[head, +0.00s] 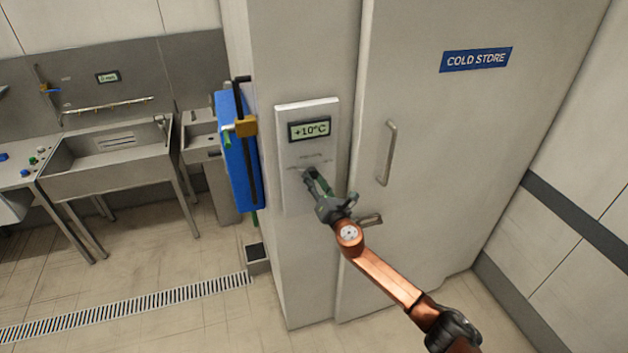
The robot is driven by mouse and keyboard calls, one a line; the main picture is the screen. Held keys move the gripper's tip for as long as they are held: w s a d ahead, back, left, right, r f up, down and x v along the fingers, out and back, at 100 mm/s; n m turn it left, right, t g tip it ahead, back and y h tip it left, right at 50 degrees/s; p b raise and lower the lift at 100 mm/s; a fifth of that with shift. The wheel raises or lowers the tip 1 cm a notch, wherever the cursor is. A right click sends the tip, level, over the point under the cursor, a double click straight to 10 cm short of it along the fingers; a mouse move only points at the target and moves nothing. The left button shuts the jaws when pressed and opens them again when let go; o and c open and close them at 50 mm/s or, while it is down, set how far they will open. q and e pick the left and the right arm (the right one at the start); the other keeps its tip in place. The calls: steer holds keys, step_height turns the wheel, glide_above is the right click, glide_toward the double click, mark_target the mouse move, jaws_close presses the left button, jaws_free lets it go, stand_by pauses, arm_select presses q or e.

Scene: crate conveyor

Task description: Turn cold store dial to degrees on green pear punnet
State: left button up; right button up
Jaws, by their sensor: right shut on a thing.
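The cold store dial's white panel (292,112) is mounted on the pale wall beside the cold store door. Its small display (309,130) reads +10°C. My right gripper (309,176) reaches up to the panel's lower half, below the display. It is shut on the dial, and its fingers hide the knob and most of the markings around it. The green pear punnet is not in view. My left gripper is not in view.
The cold store door (450,150) has a vertical handle (388,152) just right of the panel and a blue sign (476,60). Steel sinks (105,150) stand further left, with a floor drain (130,308) in front.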

steer(key=shift+f, duration=0.2)
steer(key=o, duration=1.2)
steer(key=shift+r, duration=0.1)
steer(key=shift+c, duration=0.2)
steer(key=r+v, duration=0.1)
steer(key=v, duration=1.1)
steer(key=shift+f, duration=0.45)
